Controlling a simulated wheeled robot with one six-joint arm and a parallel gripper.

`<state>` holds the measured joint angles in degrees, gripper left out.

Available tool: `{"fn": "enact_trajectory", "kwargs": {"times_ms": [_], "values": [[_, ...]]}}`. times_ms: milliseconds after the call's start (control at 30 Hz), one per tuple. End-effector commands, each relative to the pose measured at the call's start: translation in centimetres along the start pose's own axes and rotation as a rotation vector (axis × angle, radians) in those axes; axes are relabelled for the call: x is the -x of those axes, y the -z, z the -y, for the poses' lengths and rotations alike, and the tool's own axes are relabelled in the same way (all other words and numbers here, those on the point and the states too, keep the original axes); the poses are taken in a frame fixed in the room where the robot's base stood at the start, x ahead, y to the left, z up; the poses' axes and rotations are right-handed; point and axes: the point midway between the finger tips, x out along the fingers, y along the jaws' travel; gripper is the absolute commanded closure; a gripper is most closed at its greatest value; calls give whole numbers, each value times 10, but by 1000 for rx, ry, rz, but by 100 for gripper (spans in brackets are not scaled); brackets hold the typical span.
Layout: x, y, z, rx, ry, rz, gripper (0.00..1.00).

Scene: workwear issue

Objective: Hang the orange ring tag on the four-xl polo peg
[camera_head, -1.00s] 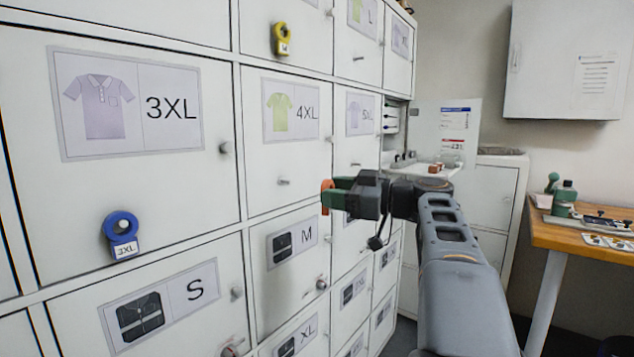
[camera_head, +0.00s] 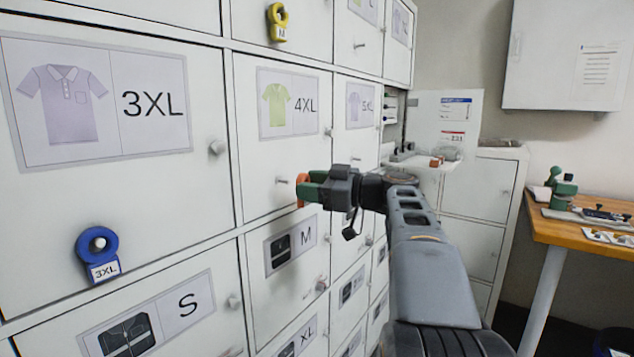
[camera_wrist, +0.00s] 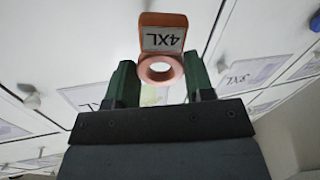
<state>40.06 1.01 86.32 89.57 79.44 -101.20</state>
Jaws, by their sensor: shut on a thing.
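The orange ring tag (camera_head: 302,190) is held at the tip of my gripper (camera_head: 308,190). In the wrist view the tag (camera_wrist: 163,38) shows a label reading 4XL upside down, with its round ring (camera_wrist: 160,70) between the green fingers of my gripper (camera_wrist: 160,82). The four-xl polo peg (camera_head: 282,181) is a short metal knob on the door with the green shirt label (camera_head: 288,104). In the head view the tag appears just right of and slightly below this peg. I cannot tell the gap in depth. The peg cannot be made out in the wrist view.
A blue ring tag marked 3XL (camera_head: 97,252) hangs on the lower left door. A yellow ring tag (camera_head: 277,22) hangs above. Knobs such as the 3XL door's (camera_head: 217,147) stick out nearby. A wooden table (camera_head: 580,234) stands at the right.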

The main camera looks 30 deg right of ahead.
Motion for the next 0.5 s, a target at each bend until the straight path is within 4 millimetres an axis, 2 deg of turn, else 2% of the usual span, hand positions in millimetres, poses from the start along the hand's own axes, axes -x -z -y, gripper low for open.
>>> {"fn": "enact_trajectory", "kwargs": {"times_ms": [500], "values": [[-34, -3, -7, -2, 4, 0, 74]]}}
